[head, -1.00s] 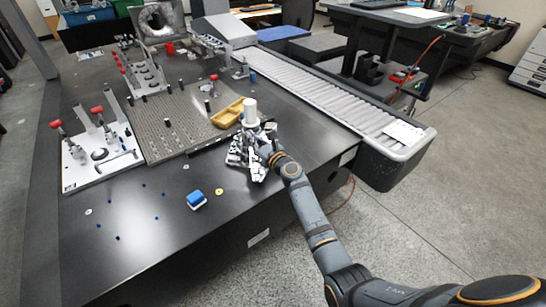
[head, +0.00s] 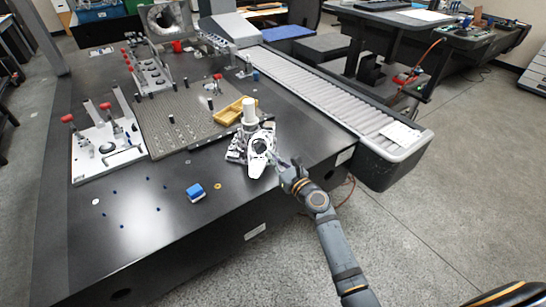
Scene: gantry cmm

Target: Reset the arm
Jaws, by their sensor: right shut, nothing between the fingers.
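My right arm comes in from the lower right. Its gripper (head: 277,160) is shut and empty, at the right side of a white and grey fixture (head: 259,153) near the table's right edge. I cannot tell whether it touches the fixture. A white cylinder (head: 249,112) stands upright at the back of this fixture. My left gripper is not in view.
The black table (head: 150,245) carries a perforated plate (head: 185,120), a yellow tray (head: 235,110), a blue block (head: 195,192) and a fixture plate with red-knobbed clamps (head: 105,150). A roller conveyor (head: 330,98) runs along the right. The front of the table is mostly clear.

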